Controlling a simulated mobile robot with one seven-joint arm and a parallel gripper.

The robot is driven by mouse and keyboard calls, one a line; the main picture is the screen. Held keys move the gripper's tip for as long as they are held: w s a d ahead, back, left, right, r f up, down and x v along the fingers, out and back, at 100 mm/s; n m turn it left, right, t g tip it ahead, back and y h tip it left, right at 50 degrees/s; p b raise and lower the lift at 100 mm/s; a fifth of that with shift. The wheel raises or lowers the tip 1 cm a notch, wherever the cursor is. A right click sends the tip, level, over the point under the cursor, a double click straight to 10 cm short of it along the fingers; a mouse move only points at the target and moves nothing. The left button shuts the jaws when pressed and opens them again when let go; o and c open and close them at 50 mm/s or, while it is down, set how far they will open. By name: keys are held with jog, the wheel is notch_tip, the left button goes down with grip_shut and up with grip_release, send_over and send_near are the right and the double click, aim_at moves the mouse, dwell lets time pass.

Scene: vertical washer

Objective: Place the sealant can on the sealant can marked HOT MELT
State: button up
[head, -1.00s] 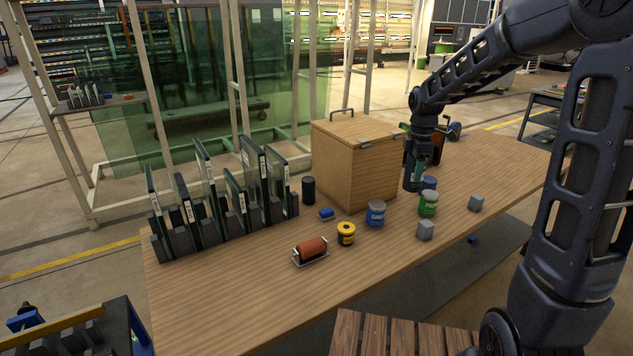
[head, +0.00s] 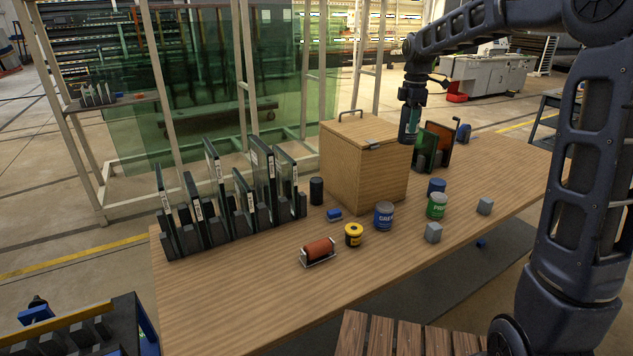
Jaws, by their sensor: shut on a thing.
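My gripper (head: 411,118) is raised above the table, beside the right side of the wooden box. It is shut on a dark cylinder with a teal patch, apparently the sealant can (head: 410,131); gripper and can are hard to tell apart at this size. Several cans stand on the table below: a blue can with a grey lid (head: 384,216), a green can with a light lid (head: 437,206), a smaller blue can (head: 436,187) behind it, and a black can (head: 316,191) left of the box. I cannot read HOT MELT on any of them.
The wooden box (head: 365,170) with a top handle stands mid-table. A rack of dark panels (head: 225,205) is at left. The table's right end is mostly clear.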

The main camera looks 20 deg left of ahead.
jog(key=w+a+r, duration=0.2)
jog(key=w+a, duration=0.9)
jog(key=a, duration=0.5)
jog(key=n, duration=0.1)
send_over(316, 180)
notch_tip(316, 180, down, 4)
notch_tip(316, 180, down, 25)
jog(key=shift+w+f, duration=0.15)
jog(key=shift+f, duration=0.1)
jog(key=o, duration=1.3)
jog(key=shift+d+f, duration=0.1)
